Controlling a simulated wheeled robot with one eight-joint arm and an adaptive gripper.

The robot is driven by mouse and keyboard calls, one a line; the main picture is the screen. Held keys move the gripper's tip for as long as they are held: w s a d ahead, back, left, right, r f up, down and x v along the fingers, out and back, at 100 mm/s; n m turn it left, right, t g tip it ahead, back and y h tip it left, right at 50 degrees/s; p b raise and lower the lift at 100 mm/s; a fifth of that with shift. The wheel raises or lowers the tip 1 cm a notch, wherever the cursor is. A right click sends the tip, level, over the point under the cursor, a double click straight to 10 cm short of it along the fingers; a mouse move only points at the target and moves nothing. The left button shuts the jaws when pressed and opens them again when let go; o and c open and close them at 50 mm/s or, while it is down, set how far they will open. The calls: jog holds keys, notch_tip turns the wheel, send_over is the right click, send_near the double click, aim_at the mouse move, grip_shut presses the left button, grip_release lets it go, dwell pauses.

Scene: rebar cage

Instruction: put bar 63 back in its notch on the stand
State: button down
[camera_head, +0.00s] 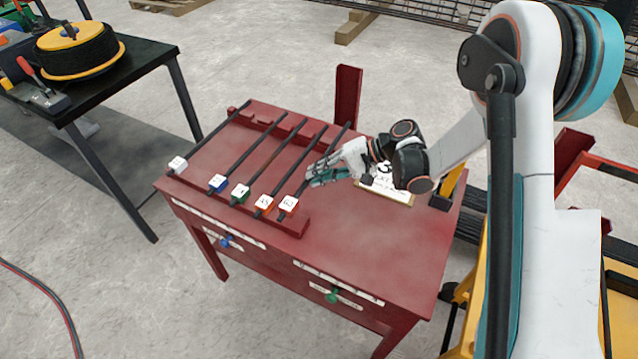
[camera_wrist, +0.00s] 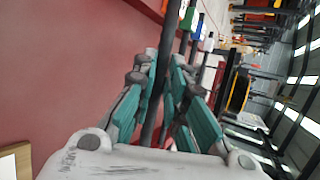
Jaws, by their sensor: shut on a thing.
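Bar 63 appears to be the rightmost dark bar (camera_head: 304,184), with a red-and-white tag (camera_head: 288,204) at its near end; the number is small and hard to read. My gripper (camera_head: 318,176) is shut on this bar along its length, and the dark shaft (camera_wrist: 166,75) runs between the teal fingers (camera_wrist: 160,95) in the wrist view. The red stand (camera_head: 292,226) has a front rail, and the bar's tag end is at its right end. I cannot tell whether the bar is seated in a notch or just above it.
Several other bars with white, blue (camera_head: 218,183), green (camera_head: 240,192) and orange (camera_head: 263,204) tags lie to the left. A clipboard (camera_head: 398,197) lies right of my gripper. A black table (camera_head: 140,62) with a cable reel (camera_head: 78,48) stands left. The red tabletop's front right is clear.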

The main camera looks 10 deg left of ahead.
aim_at(319, 197)
jog(key=shift+f+b, duration=0.5)
jog(key=shift+f, duration=1.1)
jog(key=shift+f, duration=0.45)
jog(key=c, duration=1.6)
grip_release()
